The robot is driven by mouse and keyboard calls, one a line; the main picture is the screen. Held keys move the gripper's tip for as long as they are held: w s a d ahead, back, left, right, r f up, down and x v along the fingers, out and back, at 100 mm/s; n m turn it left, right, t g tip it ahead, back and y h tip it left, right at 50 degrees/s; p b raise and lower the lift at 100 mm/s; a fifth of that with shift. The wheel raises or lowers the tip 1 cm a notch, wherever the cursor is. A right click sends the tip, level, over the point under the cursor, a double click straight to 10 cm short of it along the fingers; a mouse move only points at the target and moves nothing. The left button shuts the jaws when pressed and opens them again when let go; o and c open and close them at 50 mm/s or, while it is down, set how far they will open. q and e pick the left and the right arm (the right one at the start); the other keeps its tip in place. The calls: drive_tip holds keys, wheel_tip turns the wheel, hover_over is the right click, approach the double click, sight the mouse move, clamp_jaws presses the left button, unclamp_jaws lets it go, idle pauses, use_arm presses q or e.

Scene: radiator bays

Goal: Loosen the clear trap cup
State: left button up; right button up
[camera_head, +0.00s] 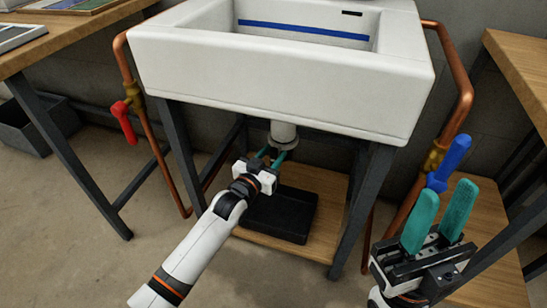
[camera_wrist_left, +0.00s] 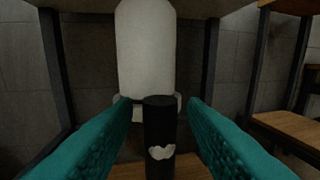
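The white trap body (camera_head: 284,132) hangs under the sink; it also stands upright in the left wrist view (camera_wrist_left: 146,50). A pale collar (camera_wrist_left: 174,107) rings its lower end. In front of it is a dark upright cylinder (camera_wrist_left: 158,128) with a whitish patch; I cannot tell whether this is the clear cup. My left gripper (camera_head: 273,156) is open just below the trap. Its teal fingers (camera_wrist_left: 160,102) stand either side of the dark cylinder, with gaps showing. My right gripper (camera_head: 438,210) is open and empty at the right, fingers pointing up.
A black tray (camera_head: 282,214) lies on the wooden lower shelf (camera_head: 328,200) beneath the trap. The white sink (camera_head: 280,75) overhangs, with dark stand legs (camera_head: 363,210) at the sides. Copper pipes carry a red valve handle (camera_head: 124,122) at left and a blue one (camera_head: 449,160) behind my right gripper.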

use_arm(q)
drive_tip(key=shift+w+d, duration=0.2)
drive_tip(key=shift+w, duration=0.2)
drive_tip(key=shift+c, duration=0.2)
clamp_jaws()
